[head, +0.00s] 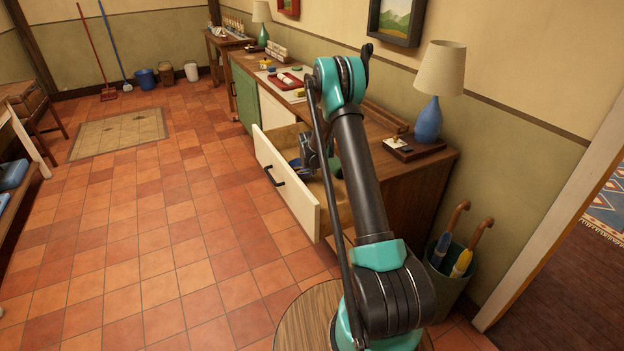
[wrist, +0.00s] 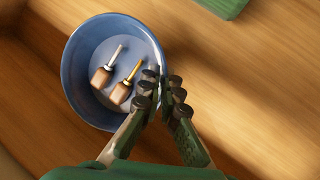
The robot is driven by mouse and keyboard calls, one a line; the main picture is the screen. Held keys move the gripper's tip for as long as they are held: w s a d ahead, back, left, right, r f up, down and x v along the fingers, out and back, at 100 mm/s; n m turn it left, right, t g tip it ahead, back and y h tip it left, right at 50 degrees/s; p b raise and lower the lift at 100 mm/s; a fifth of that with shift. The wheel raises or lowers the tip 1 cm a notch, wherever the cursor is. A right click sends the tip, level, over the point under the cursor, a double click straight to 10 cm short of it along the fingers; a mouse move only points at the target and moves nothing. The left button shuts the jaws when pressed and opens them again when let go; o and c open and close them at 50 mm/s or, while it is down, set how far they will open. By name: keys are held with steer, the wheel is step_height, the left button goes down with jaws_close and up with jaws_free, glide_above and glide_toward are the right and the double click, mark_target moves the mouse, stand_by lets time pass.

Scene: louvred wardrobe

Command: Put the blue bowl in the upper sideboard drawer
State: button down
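The blue bowl (wrist: 78,62) is in the wrist view, with two small brown pieces with thin stems (wrist: 120,92) lying in it. My gripper (wrist: 164,88) has one finger inside the bowl and one outside, closed on its right rim. In the head view my gripper (head: 312,160) is down within the pulled-out upper sideboard drawer (head: 287,187), and a bit of the bowl (head: 295,163) shows beside it. The drawer has a cream front with a black handle. Bare wood lies under the bowl; I cannot tell whether the bowl touches it.
The sideboard top (head: 378,128) carries a blue lamp (head: 429,120), a red tray (head: 286,82) and small items. A green object (wrist: 222,5) lies near the bowl. An umbrella bin (head: 447,272) stands at the right. The tiled floor left of the drawer is clear.

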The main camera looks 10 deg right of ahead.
steer(key=shift+f, duration=1.95)
steer(key=c, duration=1.7)
jaws_free()
